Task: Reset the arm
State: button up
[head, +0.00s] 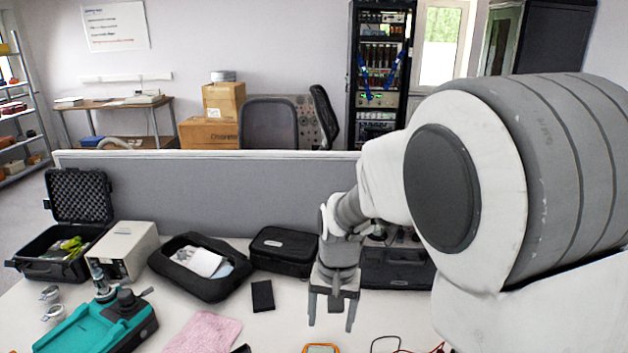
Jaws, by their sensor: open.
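My gripper (331,312) hangs over the white table (284,325) with its two fingers pointing down and apart. It is open and nothing shows between the fingers. My white and grey arm reaches in from the right and fills much of that side, hiding the table's right part. A small black block (262,296) lies on the table just left of the gripper, apart from it.
A teal-topped device (85,325), a pink cloth (205,332), a white box instrument (128,250), an open black case (72,255), a soft black tray (200,285) and a closed black case (284,249) stand on the table. A grey partition (200,190) runs behind. An orange-rimmed item (321,348) lies at the front.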

jog(key=s+d+r+n+t, duration=0.1)
jog(key=s+d+r+t, duration=0.1)
jog(key=s+d+r, duration=0.3)
jog(key=s+d+r+n+t, duration=0.1)
jog(key=s+d+r+t, duration=0.2)
jog(key=s+r, duration=0.6)
jog(key=shift+s+d+r+h, duration=0.35)
jog(key=shift+s+d, duration=1)
jog(key=shift+s, duration=0.4)
